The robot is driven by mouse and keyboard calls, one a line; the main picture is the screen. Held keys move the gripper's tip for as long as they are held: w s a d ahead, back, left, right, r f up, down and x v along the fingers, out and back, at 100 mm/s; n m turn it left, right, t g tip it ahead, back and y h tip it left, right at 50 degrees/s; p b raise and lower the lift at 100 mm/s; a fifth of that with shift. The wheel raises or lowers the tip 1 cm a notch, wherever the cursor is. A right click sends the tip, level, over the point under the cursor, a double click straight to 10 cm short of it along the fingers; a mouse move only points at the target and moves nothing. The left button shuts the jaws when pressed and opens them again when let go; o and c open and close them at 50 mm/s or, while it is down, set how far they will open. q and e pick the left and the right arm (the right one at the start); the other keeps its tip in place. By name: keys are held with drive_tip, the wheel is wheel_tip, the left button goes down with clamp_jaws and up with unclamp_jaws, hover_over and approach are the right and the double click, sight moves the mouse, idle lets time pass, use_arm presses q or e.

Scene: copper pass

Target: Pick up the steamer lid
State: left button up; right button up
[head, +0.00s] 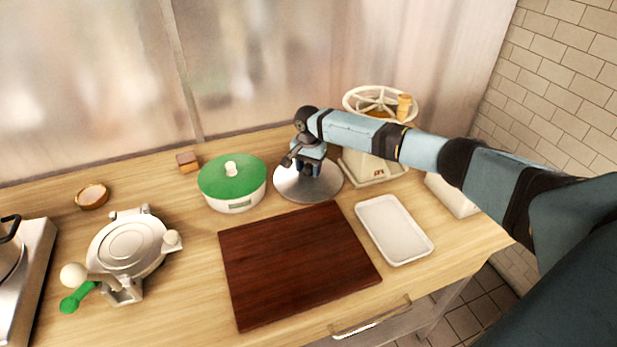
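My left gripper is not in view.
A white pot with a green lid (217,181) stands just left of the grey lid. A white-wheeled machine (372,174) stands close on its right. A dark cutting board (290,265) and white tray (395,230) lie in front. A round press (125,248) stands left.

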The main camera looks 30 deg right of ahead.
drive_tip(key=c, duration=0.7)
drive_tip(key=shift+r, duration=0.15)
